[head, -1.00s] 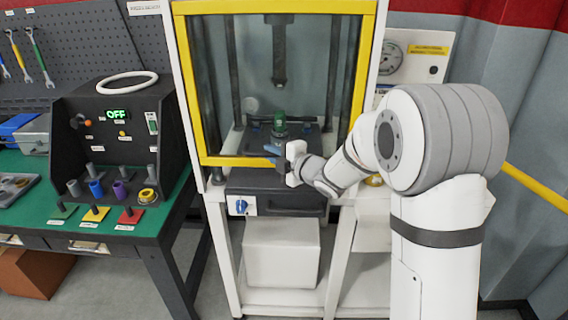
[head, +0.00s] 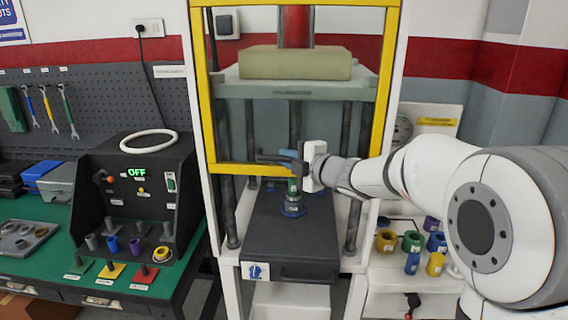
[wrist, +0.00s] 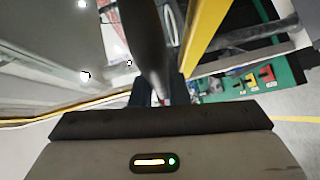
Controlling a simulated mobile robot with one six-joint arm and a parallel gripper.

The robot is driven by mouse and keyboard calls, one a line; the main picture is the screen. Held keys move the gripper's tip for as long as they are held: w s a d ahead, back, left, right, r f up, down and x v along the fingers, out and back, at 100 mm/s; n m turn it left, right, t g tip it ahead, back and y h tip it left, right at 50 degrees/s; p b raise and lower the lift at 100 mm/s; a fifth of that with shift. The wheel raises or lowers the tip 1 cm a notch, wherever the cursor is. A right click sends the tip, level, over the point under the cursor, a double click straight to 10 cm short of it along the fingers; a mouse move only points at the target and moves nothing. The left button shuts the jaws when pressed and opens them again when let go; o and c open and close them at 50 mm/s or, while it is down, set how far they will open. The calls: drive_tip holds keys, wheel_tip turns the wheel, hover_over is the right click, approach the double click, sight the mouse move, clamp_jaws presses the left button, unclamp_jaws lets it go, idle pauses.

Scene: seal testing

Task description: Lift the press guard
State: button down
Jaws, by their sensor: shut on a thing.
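The press guard is a clear panel in a yellow frame (head: 236,168). It hangs raised on the white press, with an open gap between its bottom bar and the dark press base (head: 262,240). My gripper (head: 284,158) is at the middle of the bottom bar, shut on the dark guard handle (head: 262,157). In the wrist view, the handle (wrist: 148,45) is a dark bar running up from between the jaws, and part of the yellow frame (wrist: 205,35) shows at its right. The jaws hide part of the handle.
A black control box reading OFF (head: 135,195) stands on the green bench at left.

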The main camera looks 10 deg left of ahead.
drive_tip(key=c, duration=1.4)
unclamp_jaws()
drive_tip(key=shift+d, duration=0.1)
drive_tip(key=b+v, duration=0.1)
drive_tip(key=v, duration=0.7)
drive_tip(key=shift+b, duration=0.35)
